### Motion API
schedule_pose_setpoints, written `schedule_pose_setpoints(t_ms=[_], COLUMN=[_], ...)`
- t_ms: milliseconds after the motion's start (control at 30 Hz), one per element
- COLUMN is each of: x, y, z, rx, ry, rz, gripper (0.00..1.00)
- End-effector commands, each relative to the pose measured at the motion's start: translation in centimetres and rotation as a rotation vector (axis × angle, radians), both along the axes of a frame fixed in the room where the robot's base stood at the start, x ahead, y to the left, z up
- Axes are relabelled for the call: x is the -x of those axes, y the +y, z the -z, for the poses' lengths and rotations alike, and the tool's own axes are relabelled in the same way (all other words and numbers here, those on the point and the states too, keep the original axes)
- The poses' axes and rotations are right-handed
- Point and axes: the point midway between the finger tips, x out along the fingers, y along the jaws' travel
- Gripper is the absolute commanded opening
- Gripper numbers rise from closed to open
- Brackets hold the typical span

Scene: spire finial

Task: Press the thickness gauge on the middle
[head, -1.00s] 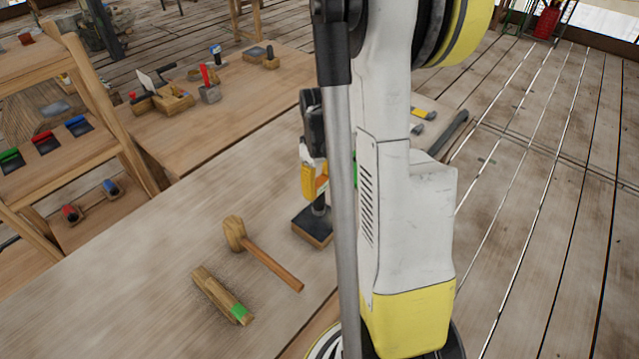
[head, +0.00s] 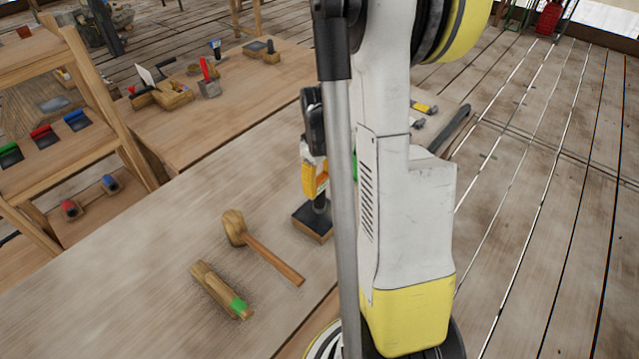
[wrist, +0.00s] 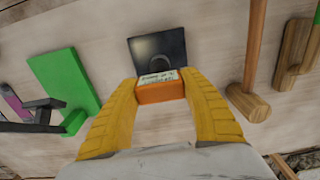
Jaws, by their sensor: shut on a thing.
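The thickness gauge (wrist: 160,90), an orange body with a white label, is held between the two yellow fingers of my gripper (wrist: 160,100). In the head view my gripper (head: 314,180) points down over a wooden block with a dark top plate (head: 304,217). A dark probe (head: 321,206) under the gripper reaches down to the plate, but I cannot tell whether it presses on it. In the wrist view the dark plate (wrist: 143,48) lies just beyond the gauge, with a grey rounded edge in front of it. My arm hides the right side of the gripper in the head view.
A wooden mallet (head: 233,225) and a wooden piece with a green end (head: 215,287) lie left of the block on the bench. A green slab (wrist: 63,80) lies at the left in the wrist view. Shelves (head: 75,130) stand at the far left.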

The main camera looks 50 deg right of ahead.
Motion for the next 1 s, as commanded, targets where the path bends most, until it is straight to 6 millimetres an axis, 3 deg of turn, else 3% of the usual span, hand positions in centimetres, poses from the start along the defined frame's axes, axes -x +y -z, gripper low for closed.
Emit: schedule_pose_setpoints(t_ms=[700,1000], x=[0.0,0.0], y=[0.0,0.0], z=[2.3,2.1], rx=[0.0,0.0], ry=[0.0,0.0], rz=[0.0,0.0], gripper=[0.12,0.12])
